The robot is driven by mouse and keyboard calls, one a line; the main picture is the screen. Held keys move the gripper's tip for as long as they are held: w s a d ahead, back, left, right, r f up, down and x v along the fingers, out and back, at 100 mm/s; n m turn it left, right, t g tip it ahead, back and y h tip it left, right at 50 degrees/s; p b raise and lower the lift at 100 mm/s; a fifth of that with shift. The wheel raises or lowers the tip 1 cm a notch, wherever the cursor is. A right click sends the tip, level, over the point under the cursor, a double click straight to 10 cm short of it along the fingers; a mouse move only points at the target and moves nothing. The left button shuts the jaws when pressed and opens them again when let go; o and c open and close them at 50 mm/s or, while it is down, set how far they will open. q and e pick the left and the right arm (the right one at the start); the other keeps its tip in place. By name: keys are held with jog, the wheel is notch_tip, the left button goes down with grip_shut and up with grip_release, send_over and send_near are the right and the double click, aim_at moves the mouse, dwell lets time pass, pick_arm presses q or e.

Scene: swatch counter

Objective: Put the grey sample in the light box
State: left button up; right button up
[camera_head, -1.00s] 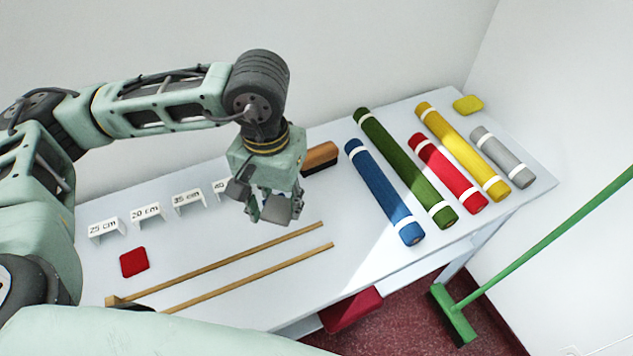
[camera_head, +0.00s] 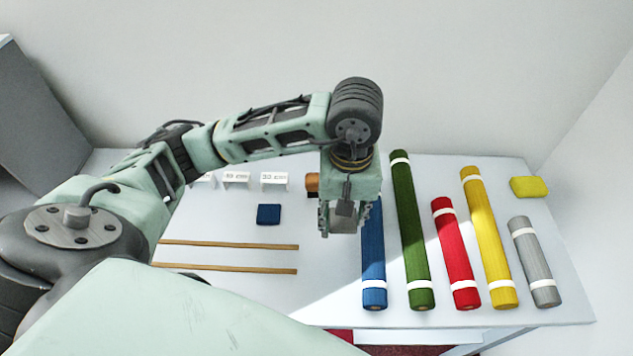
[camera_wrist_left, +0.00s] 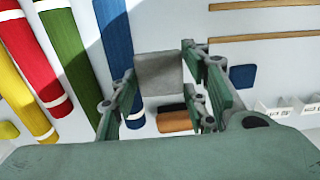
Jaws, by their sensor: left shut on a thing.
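The grey sample (camera_wrist_left: 158,73) is a flat square patch held between the fingers of my left gripper (camera_wrist_left: 160,103) in the left wrist view. In the head view my left gripper (camera_head: 341,228) points down above the table, by the blue roll, with a grey bit of the sample showing between its fingers. The gripper is shut on the sample. I cannot make out a light box for certain; a dark grey upright panel (camera_head: 42,105) stands at the far left of the head view. My right gripper is not in view.
Blue (camera_head: 373,270), green (camera_head: 410,235), red (camera_head: 455,255), yellow (camera_head: 488,240) and grey (camera_head: 535,262) rolls lie at the table's right.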

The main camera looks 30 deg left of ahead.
pick_arm(q)
jog(key=p, duration=0.2)
send_near(314, 212)
jog(key=s+d, duration=0.2)
jog(key=d, duration=0.2)
jog(key=a, duration=0.1)
jog(key=w+a+f, duration=0.1)
jog(key=w+a+f+p, duration=0.1)
jog(key=a, duration=0.1)
jog(key=shift+f, duration=0.15)
jog(key=shift+w+f, duration=0.1)
jog(key=shift+f+p, duration=0.3)
notch_tip(314, 212, down, 3)
jog(key=shift+f+p, duration=0.1)
jog(key=shift+p, duration=0.55)
jog(key=shift+f, duration=0.1)
jog(key=shift+f+b, duration=0.2)
jog(key=shift+b, duration=0.2)
jog(key=o, duration=0.8)
jog(key=shift+r, duration=0.1)
jog(key=shift+o, duration=0.5)
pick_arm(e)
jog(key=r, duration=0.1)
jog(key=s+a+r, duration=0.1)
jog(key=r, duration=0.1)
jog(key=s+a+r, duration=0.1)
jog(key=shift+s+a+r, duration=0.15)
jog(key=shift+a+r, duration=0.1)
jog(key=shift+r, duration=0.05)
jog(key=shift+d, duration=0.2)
